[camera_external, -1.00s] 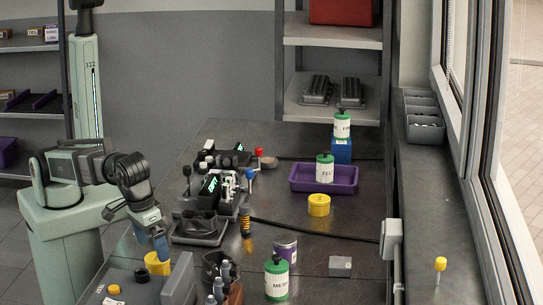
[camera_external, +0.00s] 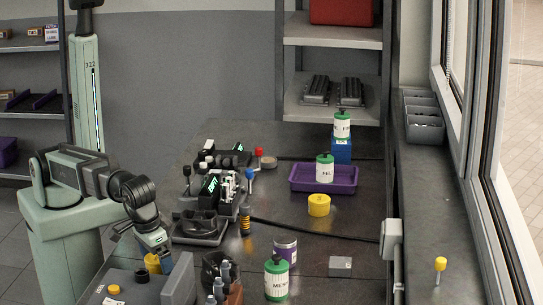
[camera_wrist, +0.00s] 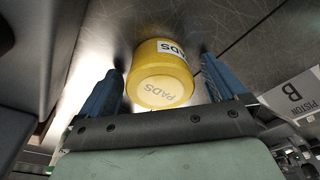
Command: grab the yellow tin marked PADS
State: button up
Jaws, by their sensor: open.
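The yellow tin (camera_wrist: 160,75) is labelled PADS on its lid and side in the wrist view. It stands on the dark bench between the two blue fingers of my gripper (camera_wrist: 160,90). The fingers are apart, one on each side of the tin, and a gap shows on both sides. In the external view the tin (camera_external: 153,263) is at the front left of the bench, partly hidden by my gripper (camera_external: 163,262), which points down at it. A second yellow tin (camera_external: 319,205) stands further back, in front of the purple tray; its marking is too small to read.
A dark box (camera_external: 137,285) lies close in front of the tin. A pouch with grey-topped tools (camera_external: 222,280) stands to its right, and a black tray (camera_external: 200,228) is behind. A card marked PISTON B (camera_wrist: 292,95) is at the right in the wrist view.

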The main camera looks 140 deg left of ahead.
jog(key=c, duration=1.2)
jog(key=shift+o, duration=0.2)
